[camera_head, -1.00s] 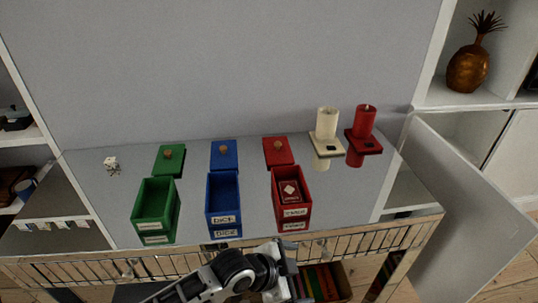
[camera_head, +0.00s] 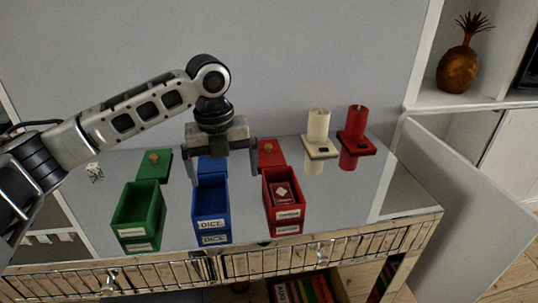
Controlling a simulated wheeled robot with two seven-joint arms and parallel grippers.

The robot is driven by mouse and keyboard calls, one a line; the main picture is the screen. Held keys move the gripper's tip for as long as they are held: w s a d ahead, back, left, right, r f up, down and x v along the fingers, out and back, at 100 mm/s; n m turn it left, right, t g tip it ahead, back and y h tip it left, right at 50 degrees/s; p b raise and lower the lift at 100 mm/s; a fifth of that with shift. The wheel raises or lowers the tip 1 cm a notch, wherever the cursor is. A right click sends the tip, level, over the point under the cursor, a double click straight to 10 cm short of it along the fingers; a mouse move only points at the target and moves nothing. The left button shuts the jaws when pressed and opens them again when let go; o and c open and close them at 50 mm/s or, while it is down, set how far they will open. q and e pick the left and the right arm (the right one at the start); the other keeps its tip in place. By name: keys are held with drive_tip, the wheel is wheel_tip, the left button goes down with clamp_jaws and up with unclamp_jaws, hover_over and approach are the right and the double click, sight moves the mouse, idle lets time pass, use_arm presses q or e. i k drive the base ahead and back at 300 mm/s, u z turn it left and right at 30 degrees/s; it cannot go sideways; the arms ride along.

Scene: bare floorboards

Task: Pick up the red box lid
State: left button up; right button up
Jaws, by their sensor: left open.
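The red box lid (camera_head: 272,158) lies flat on the reflective table top, behind the open red box (camera_head: 284,222), with a round wooden knob on top. My left gripper (camera_head: 222,172) is open and empty, fingers pointing down. It hangs above the blue lid (camera_head: 208,166) and partly hides it. Its right finger is just left of the red lid in the picture and overlaps its edge; I cannot tell whether they touch. The red box holds a red die-like cube (camera_head: 281,192) with a white mark. My right gripper is not in view.
A blue box (camera_head: 211,220) and a green box (camera_head: 138,228) stand left of the red box. A green lid (camera_head: 151,168) and a die (camera_head: 95,172) lie further left. A cream candle (camera_head: 317,128) and a red candle (camera_head: 354,125) on square holders stand at right.

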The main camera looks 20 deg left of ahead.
sight(270, 154)
drive_tip(key=i, duration=1)
